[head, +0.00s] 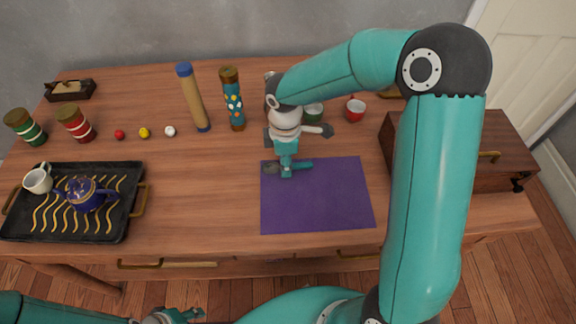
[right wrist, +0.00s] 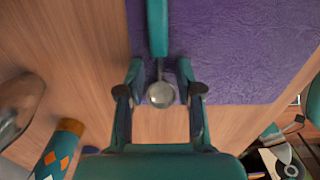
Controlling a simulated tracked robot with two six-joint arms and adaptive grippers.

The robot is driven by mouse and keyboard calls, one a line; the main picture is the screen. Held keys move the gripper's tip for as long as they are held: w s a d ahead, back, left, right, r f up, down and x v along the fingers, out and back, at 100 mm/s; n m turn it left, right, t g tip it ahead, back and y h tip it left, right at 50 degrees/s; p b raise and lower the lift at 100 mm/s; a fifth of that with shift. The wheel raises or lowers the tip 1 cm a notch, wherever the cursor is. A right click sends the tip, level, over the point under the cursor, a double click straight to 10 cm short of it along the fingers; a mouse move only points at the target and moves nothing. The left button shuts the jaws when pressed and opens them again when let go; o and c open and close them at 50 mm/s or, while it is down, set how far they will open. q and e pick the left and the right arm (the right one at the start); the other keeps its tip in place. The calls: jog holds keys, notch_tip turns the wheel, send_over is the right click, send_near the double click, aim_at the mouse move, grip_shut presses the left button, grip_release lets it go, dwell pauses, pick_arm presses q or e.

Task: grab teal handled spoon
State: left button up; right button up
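The teal-handled spoon (head: 303,164) lies near the far left corner of the purple mat (head: 335,205), its handle pointing right and its bowl to the left. My right gripper (head: 287,174) is down over it. In the right wrist view the spoon's round grey bowl (right wrist: 160,95) and thin neck show between the two fingers of the right gripper (right wrist: 160,72), with gaps on both sides. The fingers are open. The teal handle (right wrist: 157,28) runs away over the mat. My left gripper (head: 182,316) is at the bottom edge, partly cut off, far from the spoon.
A patterned teal tube (head: 234,105) and a tan tube (head: 192,100) stand behind left. A black tray (head: 115,225) holds a blue teapot (head: 84,193) and white cup (head: 38,181). A wooden box (head: 480,185) is right.

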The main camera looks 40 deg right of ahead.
grip_shut()
jog(key=shift+r, duration=0.1)
